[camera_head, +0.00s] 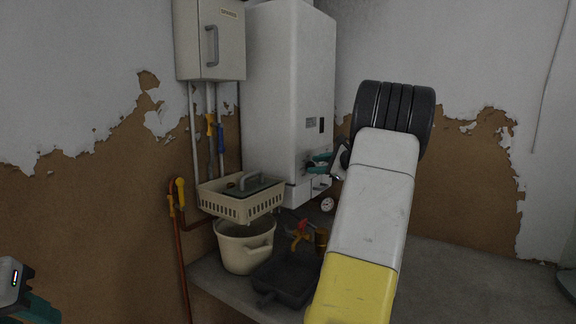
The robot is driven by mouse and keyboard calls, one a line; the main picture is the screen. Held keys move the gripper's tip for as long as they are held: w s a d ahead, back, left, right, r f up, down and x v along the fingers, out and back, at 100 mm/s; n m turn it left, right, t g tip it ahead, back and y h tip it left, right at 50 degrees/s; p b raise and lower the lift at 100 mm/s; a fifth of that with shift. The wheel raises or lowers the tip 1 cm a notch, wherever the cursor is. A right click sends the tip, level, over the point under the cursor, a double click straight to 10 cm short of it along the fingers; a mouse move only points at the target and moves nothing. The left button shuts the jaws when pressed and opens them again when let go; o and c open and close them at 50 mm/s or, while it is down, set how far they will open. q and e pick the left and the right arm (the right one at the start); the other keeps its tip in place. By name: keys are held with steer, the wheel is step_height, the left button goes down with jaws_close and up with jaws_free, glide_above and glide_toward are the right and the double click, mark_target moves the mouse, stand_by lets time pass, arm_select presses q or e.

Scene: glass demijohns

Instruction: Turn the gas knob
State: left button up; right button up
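My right gripper (319,164) has teal fingers and is at the front of the white boiler (283,95), near its lower right edge. The wrist and my white and yellow arm hide much of it, and I cannot tell whether it is open or shut. Small fittings (320,186) show just below the fingers; no gas knob is clearly readable there. A yellow handle (179,192) sits on an orange pipe at the left. A red-handled tap (300,230) stands under the boiler. My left gripper (28,302) is cut off at the lower left corner.
A cream basket (240,208) holding a tool hangs below a grey wall cabinet (210,40). A cream bucket (244,248) and a dark pan (287,280) stand on the grey ledge (450,280). A round gauge (327,205) is beside my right arm. The ledge's right side is mostly clear.

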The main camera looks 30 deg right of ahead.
steer(key=shift+s+d, duration=0.1)
steer(key=shift+s, duration=0.05)
steer(key=v, duration=0.7)
steer(key=shift+s, duration=0.3)
steer(key=shift+r, duration=0.1)
steer(key=s+a+f+n+g+y, duration=0.1)
steer(key=s+a+n+g+y, duration=0.3)
steer(key=a, duration=0.9)
steer(key=a+n+g+h, duration=0.15)
steer(key=a+n, duration=0.45)
steer(key=a, duration=0.8)
steer(key=s+a+f+n+g+h, duration=0.1)
steer(key=s+a+f+n, duration=0.3)
steer(key=s+a+n, duration=0.3)
steer(key=s+a+f+n+g+h, duration=0.2)
steer(key=s+a+n, duration=0.5)
steer(key=s, duration=0.5)
steer(key=shift+s+f+n, duration=0.35)
steer(key=shift+f+n, duration=0.15)
steer(key=shift+f, duration=0.4)
